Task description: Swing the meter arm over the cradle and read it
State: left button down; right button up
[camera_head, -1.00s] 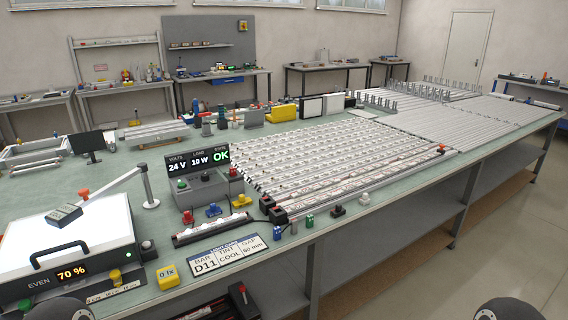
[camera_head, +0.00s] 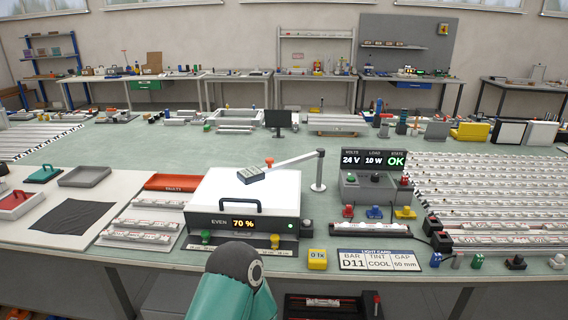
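The meter arm (camera_head: 293,160) is a pale bar on an upright post (camera_head: 319,172). It reaches left from the post, with an orange knob (camera_head: 269,161) near its end. A grey meter head (camera_head: 251,175) at the end hangs over the white top of a box (camera_head: 217,196). The box front has a black handle and a display (camera_head: 243,224) reading EVEN 70 %. I cannot tell which part is the cradle, or whether the head touches the box. Part of one of my arms, dark and teal, shows at the bottom; neither gripper is in view.
A control box (camera_head: 376,186) reads 24 V, 10 W, OK. A light card (camera_head: 380,260) reads D11, COOL, 60 mm. A yellow block (camera_head: 317,259) lies beside it. Bars fill the bench at right; trays (camera_head: 85,177) and a dark cloth (camera_head: 68,217) lie left.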

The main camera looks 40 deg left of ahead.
aim_at(251, 175)
jog(key=u, duration=0.05)
jog(key=k, duration=1)
jog(key=u, duration=0.45)
jog(key=i, duration=0.9)
jog(key=u, duration=0.05)
